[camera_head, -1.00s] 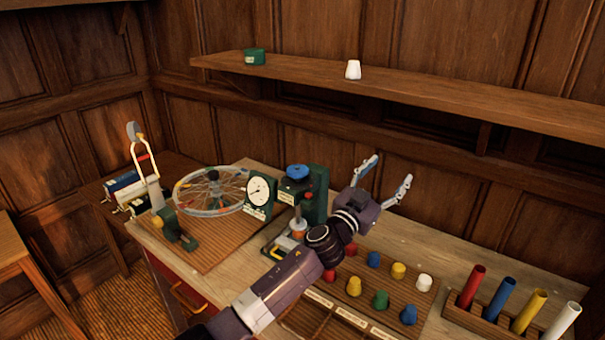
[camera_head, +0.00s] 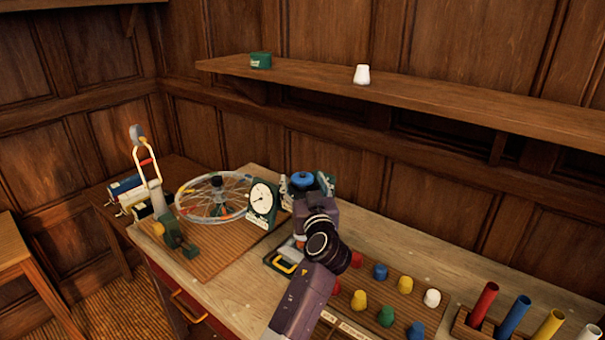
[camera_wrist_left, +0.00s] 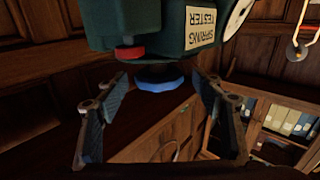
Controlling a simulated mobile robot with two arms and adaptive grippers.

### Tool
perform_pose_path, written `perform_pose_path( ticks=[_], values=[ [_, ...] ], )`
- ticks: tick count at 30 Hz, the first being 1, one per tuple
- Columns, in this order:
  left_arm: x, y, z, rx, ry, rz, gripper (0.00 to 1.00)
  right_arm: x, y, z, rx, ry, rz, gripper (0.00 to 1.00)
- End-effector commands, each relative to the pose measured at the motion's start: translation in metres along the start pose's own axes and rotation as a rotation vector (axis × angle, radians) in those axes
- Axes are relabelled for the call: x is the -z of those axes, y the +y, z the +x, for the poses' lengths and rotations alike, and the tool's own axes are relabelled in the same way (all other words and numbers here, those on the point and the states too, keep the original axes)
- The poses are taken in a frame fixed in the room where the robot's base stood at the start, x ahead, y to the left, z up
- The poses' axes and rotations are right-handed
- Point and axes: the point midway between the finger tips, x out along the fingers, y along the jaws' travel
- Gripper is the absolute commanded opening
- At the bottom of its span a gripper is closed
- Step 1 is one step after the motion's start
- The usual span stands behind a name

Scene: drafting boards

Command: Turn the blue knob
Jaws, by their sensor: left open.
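The blue knob (camera_head: 303,179) sits on top of the dark green spring tester (camera_head: 326,184). My left gripper (camera_head: 307,187) is at the tester. Its fingers are open, one to each side of the knob in the left wrist view (camera_wrist_left: 162,93), with visible gaps; I see no contact. My gripper and wrist hide much of the tester in the head view. My right gripper is not in view.
Several coloured pegs (camera_head: 386,316) stand at the front right, near a rack of coloured tubes (camera_head: 515,315). A wall shelf (camera_head: 450,98) runs above.

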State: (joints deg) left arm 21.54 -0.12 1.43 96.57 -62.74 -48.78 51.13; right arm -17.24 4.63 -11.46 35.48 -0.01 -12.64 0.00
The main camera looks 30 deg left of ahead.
Motion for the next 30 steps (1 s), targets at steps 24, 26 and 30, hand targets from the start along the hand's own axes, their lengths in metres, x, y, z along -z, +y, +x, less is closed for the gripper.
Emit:
perform_pose_path(
  ticks=[24, 26, 30],
  values=[
    [0.000, 0.001, 0.021, -0.003, 0.000, -0.001, 0.31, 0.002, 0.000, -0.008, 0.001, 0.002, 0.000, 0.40],
    [0.000, 0.001, 0.020, -0.003, 0.000, -0.001, 0.25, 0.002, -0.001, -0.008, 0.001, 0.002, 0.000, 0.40],
    [0.000, 0.001, 0.020, -0.004, 0.000, 0.000, 0.20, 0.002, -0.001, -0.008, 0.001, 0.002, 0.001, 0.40]
  ],
)
